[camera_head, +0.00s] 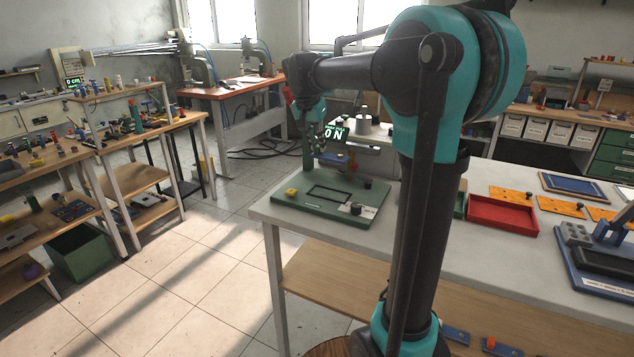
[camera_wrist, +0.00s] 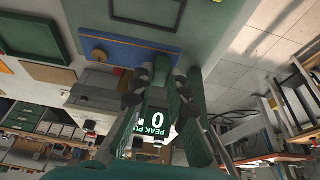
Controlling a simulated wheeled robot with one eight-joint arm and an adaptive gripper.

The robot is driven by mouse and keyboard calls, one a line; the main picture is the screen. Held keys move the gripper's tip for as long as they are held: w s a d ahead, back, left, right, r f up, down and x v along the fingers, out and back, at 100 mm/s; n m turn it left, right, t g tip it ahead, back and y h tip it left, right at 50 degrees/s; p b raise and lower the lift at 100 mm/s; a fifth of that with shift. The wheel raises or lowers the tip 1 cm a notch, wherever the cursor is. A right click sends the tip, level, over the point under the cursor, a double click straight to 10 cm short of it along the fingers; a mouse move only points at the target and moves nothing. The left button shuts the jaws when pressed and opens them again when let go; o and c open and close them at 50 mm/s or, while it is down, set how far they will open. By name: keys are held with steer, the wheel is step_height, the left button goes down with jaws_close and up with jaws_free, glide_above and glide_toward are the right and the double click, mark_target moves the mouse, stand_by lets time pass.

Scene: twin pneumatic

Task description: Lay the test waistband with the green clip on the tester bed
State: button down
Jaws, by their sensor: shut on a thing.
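A green tester bed (camera_head: 286,203) with a dark rectangular outline lies on the near left of the light table. The same green bed fills the top middle of the wrist view (camera_wrist: 200,30). My gripper (camera_head: 318,150) is above the back of the bed. In the wrist view my gripper (camera_wrist: 168,72) has its fingertips at the edge of a blue strip (camera_wrist: 130,55) with an orange-brown knob, apparently held apart above the bed.
A lit display (camera_head: 336,132) reading 0 N stands behind the bed. A red tray (camera_head: 503,215) and orange plates (camera_head: 560,207) lie to the right.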

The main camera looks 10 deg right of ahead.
step_height(320, 180, down, 13)
steer(key=shift+r, duration=0.1)
stand_by(0.3)
steer(key=c, duration=1.9)
jaws_free()
steer(key=o, duration=0.4)
steer(key=v, duration=1.2)
